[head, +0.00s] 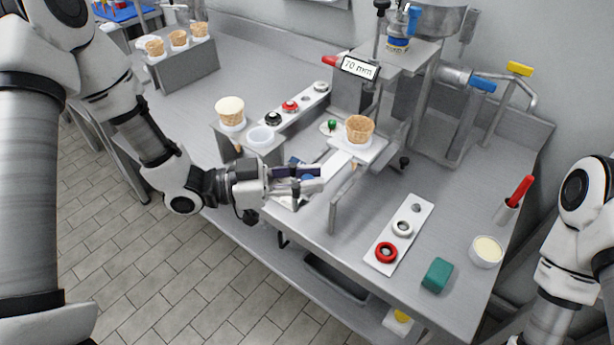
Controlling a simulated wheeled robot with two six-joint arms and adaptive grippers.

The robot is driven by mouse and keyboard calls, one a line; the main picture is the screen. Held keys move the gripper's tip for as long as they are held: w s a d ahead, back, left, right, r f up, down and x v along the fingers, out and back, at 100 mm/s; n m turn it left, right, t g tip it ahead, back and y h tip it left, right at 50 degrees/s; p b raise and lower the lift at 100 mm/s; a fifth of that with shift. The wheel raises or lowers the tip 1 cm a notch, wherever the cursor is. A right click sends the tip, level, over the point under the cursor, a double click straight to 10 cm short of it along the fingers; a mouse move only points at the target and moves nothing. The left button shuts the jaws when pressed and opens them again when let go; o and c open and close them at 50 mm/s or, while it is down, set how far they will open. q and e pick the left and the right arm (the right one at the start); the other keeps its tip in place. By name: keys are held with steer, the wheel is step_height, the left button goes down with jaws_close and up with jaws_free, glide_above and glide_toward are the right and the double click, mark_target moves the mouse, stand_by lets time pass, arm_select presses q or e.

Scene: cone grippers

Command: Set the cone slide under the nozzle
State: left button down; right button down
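The cone slide (372,151) is a pale plate on a metal stand in the middle of the table, in the head view. A waffle cone (360,127) stands upright in it, its tip showing below. The filling machine (420,100) is behind, with a "10 mm" label (358,68); its nozzle is not clearly visible, so I cannot tell whether the cone is under it. My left gripper (314,179) is in front and to the left of the slide, pointing right; I cannot tell if its fingers touch anything. My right gripper is out of view.
A filled cone (230,109) and a white ring (262,136) sit on a stand at left. A rack of cones (181,60) is farther back. At right are a plate with rings (398,240), a green block (437,275) and a cream bowl (486,251).

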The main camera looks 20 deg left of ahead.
mark_target(333, 165)
arm_select(q)
steer(key=w+d, duration=0.1)
steer(key=w, duration=0.1)
steer(key=w+d+b, duration=0.1)
steer(key=w, duration=0.4)
steer(key=shift+w+d, duration=0.3)
steer(key=shift+d, duration=0.1)
steer(key=c, duration=1)
jaws_free()
steer(key=v, duration=1.2)
